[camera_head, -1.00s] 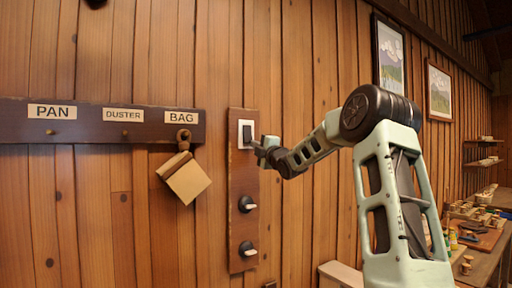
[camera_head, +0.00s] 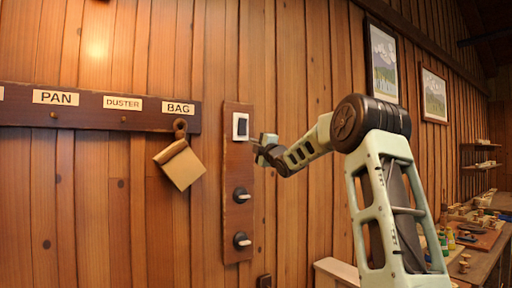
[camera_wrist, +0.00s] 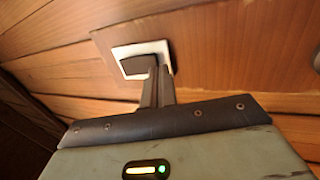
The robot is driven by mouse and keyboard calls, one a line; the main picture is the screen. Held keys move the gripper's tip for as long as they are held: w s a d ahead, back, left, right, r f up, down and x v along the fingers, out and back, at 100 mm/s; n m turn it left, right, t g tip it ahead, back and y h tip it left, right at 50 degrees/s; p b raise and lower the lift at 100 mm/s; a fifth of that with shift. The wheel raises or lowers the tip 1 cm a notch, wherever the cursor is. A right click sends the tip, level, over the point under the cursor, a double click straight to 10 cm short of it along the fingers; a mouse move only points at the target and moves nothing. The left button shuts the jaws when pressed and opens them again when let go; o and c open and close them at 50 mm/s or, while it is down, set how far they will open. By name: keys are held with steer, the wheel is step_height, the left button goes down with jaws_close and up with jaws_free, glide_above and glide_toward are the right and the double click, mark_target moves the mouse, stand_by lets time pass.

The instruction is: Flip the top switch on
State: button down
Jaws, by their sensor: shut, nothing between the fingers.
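The top switch (camera_head: 241,126) is a black rocker in a white plate, at the top of a dark wooden board (camera_head: 232,170) on the plank wall. My gripper (camera_head: 257,144) is beside it, just right of and slightly below the rocker. In the wrist view my shut fingers (camera_wrist: 155,68) point at the switch (camera_wrist: 135,64) and cover part of its lower right. The fingers hold nothing. I cannot tell whether they touch the rocker.
A labelled peg rail (camera_head: 145,113) with a hanging tan bag (camera_head: 181,165) is at left. A cluttered workbench (camera_head: 478,262) stands at far right.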

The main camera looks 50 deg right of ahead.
steer(key=f+b+v, duration=0.1)
steer(key=b+v, duration=0.3)
steer(key=v, duration=0.5)
steer(key=shift+f+b, duration=0.35)
steer(key=shift+f, duration=0.05)
